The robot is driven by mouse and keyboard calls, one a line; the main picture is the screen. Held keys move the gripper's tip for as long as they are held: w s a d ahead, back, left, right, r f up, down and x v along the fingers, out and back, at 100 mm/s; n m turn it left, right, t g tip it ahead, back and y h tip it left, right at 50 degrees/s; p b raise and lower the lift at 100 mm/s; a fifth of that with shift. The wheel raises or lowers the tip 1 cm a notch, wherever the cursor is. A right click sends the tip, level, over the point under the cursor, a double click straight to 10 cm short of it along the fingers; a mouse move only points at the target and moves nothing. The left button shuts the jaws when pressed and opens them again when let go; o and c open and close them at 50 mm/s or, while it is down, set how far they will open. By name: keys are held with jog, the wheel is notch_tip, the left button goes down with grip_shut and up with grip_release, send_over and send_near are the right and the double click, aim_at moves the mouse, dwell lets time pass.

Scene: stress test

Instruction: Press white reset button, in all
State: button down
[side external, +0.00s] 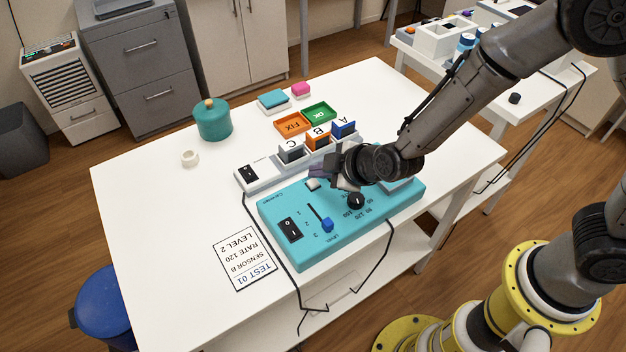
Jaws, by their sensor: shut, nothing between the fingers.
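A teal control box (290,251) lies on the white table. A small white button (313,184) sits on its top near the back edge. My gripper (317,173) is shut and empty, low over the back of the box, right beside and slightly behind the white button in the picture. I cannot tell whether the fingertips touch the button or the box. The box also has a black rocker switch (290,229), a slider with a blue knob (327,225) and a black dial (356,201). My wrist hides part of the box's back right area.
Behind the box stand a white switch unit (257,177) and blocks marked A, B and C. Orange FIX (292,123) and green OK (319,112) trays lie farther back. A printed card (244,259) lies front left. Cables hang over the front edge. The table's left side is mostly clear.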

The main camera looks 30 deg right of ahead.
jog(key=shift+f, duration=0.2)
dwell(0.6)
jog(key=shift+f, duration=0.25)
jog(key=shift+f, duration=0.5)
dwell(0.7)
jog(key=shift+r, duration=0.9)
jog(key=shift+r, duration=2.5)
